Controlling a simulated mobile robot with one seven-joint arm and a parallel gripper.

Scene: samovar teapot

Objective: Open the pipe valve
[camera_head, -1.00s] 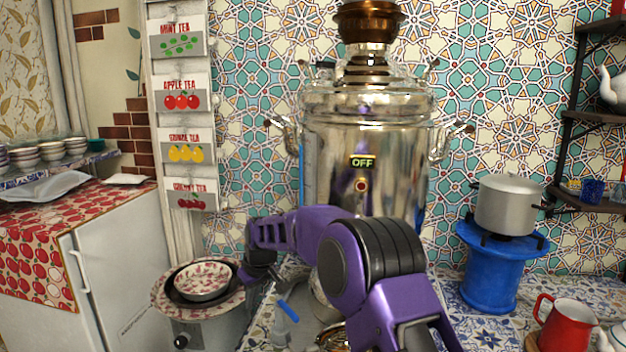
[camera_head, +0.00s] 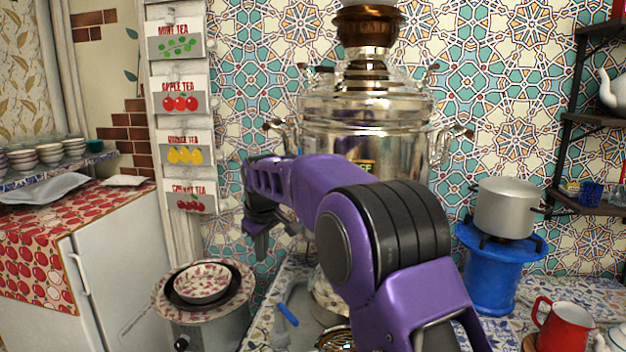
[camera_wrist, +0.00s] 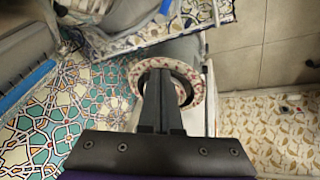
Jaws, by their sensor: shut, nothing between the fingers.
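A small blue lever handle (camera_head: 287,314), which looks like the pipe valve's handle, is low in the head view on a grey metal part beside the tiled counter. In the wrist view a small blue piece (camera_wrist: 165,7) at the top edge may be the same handle; I cannot tell. My gripper (camera_head: 258,240) is in the air above and left of the handle, apart from it. In the wrist view my gripper's dark fingers (camera_wrist: 159,75) are together with nothing between them. The pipe itself is mostly hidden.
A big metal samovar (camera_head: 365,125) stands behind my arm, its sign partly covered. A patterned bowl (camera_head: 202,283) sits on a round cooker at lower left, near a white fridge (camera_head: 120,275). A pot (camera_head: 505,210) on a blue stand and a red mug (camera_head: 563,328) are right.

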